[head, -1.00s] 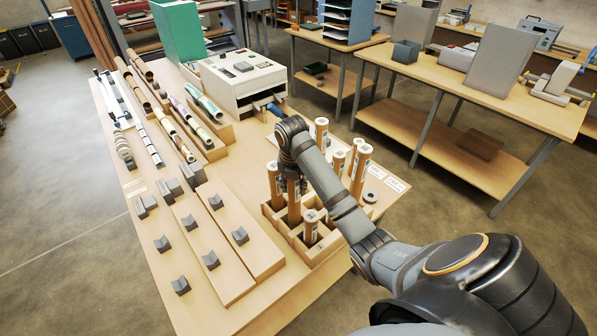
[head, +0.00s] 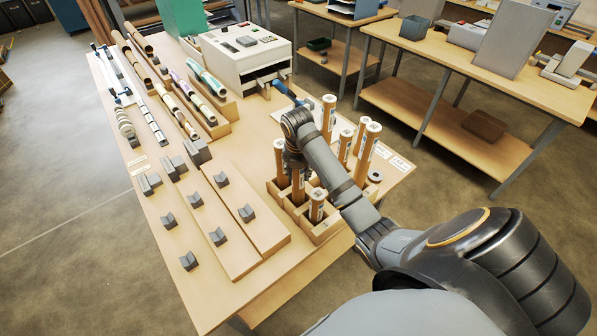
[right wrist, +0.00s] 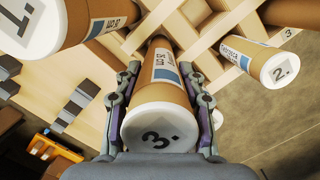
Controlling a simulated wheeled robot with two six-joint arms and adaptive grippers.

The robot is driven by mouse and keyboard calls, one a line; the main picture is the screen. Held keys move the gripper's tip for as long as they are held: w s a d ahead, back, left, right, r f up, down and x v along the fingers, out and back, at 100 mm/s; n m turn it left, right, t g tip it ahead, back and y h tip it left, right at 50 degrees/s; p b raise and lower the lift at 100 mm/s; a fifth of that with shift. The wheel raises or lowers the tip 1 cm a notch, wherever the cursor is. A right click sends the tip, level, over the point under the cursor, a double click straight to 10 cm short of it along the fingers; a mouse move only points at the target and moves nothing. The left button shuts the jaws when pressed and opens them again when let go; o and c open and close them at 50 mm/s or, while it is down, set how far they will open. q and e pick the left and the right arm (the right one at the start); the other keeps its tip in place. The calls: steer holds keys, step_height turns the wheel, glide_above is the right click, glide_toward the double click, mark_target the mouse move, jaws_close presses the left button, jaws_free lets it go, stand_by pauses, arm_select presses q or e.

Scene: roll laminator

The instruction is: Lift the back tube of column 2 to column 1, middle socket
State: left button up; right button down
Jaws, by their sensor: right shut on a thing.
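My right gripper (head: 297,166) is shut around a brown cardboard tube (head: 298,186) with a white cap. In the right wrist view this tube (right wrist: 165,92) has "3." on its cap and sits between both fingers of the gripper (right wrist: 163,100). The tube is upright in the wooden rack (head: 322,233); its lower end is hidden by the rack walls, so I cannot tell if it is raised. A tube marked "1." (right wrist: 68,22) is at its upper left and one marked "2." (right wrist: 262,62) at its right. My left gripper is not in view.
Several other tubes (head: 368,145) stand close around in the rack. A white laminator (head: 245,62) is behind. Boards with grey cradles (head: 217,236) lie to the left. A grey ring (head: 375,176) lies right of the rack.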

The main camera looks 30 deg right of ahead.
steer(key=shift+f, duration=0.15)
steer(key=c, duration=0.7)
jaws_free()
